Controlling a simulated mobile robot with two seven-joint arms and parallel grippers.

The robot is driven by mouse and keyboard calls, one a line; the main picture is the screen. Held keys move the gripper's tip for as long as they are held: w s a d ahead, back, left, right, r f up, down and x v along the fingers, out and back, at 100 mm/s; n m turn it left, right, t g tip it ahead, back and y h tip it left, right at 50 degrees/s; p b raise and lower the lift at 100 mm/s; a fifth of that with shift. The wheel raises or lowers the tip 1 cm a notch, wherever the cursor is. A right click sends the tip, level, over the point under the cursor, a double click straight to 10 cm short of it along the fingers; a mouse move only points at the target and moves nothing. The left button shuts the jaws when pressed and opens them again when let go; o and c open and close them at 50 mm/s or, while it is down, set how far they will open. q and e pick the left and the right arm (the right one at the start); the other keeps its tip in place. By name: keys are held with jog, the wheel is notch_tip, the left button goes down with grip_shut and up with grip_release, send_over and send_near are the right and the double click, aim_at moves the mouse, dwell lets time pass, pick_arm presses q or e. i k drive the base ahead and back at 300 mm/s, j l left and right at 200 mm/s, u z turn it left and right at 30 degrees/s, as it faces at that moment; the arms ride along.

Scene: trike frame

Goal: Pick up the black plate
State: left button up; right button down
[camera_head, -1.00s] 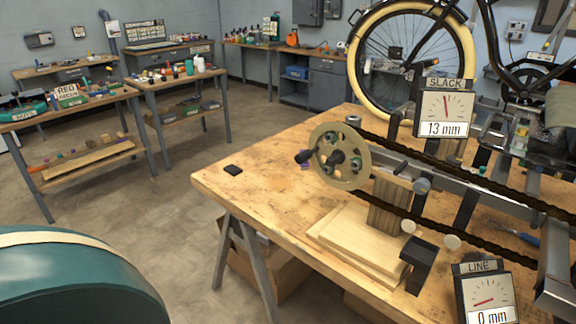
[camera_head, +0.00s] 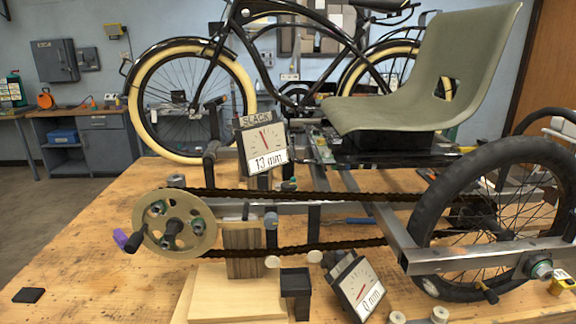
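A small flat black plate (camera_head: 28,295) lies on the wooden workbench (camera_head: 75,265), near its left side, at the lower left of the head view. It lies flat, with bare wood around it and nothing on top of it. Neither of my grippers shows in this view, so I cannot see whether they are open or shut.
Right of the plate stand a chainring with crank (camera_head: 174,224), wooden boards (camera_head: 225,300) and a black block (camera_head: 296,288). A slack gauge (camera_head: 263,148) and a line gauge (camera_head: 356,287) stand nearby. A wheel (camera_head: 500,215) and seat (camera_head: 430,80) fill the right.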

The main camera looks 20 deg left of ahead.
aim_at(26, 294)
jog(key=k+j+z, duration=0.2)
jog(key=j, duration=0.15)
jog(key=j+z, duration=0.15)
jog(key=j, duration=0.2)
jog(key=k+j+z, duration=0.3)
jog(key=j, duration=0.25)
jog(key=k+j+z, duration=0.1)
jog(key=j, duration=0.25)
jog(key=k+j+z, duration=0.15)
jog(key=j, duration=0.2)
jog(key=k+j, duration=0.3)
jog(key=j, duration=0.15)
jog(key=k+j, duration=0.3)
jog(key=j, duration=0.2)
jog(key=i+z, duration=0.05)
